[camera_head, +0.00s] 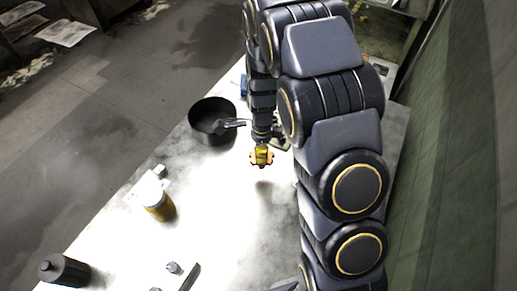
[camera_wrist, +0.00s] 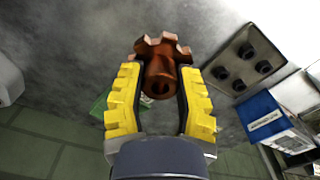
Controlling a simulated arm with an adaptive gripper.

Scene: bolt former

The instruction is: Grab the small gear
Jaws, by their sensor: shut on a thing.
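The small gear (camera_wrist: 161,62) is copper-brown, with blunt teeth and a hub with a hole. In the wrist view it sits between the yellow fingers of my gripper (camera_wrist: 161,98), which are shut on it. In the head view my gripper (camera_head: 262,153) is just above the table, left of my arm. Small brown teeth of the gear (camera_head: 262,164) show around the fingertips there. A shadow lies on the table a little below it in the picture, so the gear seems to be held above the surface.
A black pan (camera_head: 206,128) stands left of my gripper. A yellow-brown jar (camera_head: 159,206) with a white top, a dark bottle (camera_head: 63,270) and small metal parts (camera_head: 174,268) lie further toward the front left. The table (camera_head: 232,225) is clear below my gripper. A blue-and-white box (camera_wrist: 272,120) shows in the wrist view.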

